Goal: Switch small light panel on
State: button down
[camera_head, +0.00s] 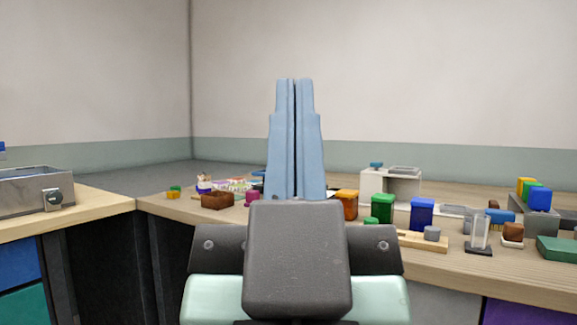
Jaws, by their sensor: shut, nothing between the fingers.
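My gripper (295,84) stands upright in the middle of the view, its two light-blue fingers closed together with nothing between them. It is close to the camera and hides part of the workbench behind it. I cannot tell for certain which object is the small light panel. A pale grey box with a blue knob (376,165) on top stands on the bench just right of my gripper. I see no lit surface, and my gripper does not visibly touch any object.
The wooden bench (480,270) holds several small items: a brown tray (217,201), an orange block (347,203), a green jar (382,208), a blue jar (421,214) and a clear cylinder (480,233). A metal basin (30,189) with a dial sits at left. Above the bench is clear.

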notch_tip(320, 180, up, 43)
jog(key=p, duration=4)
jog(key=shift+p, duration=0.4)
jog(key=shift+f, duration=0.1)
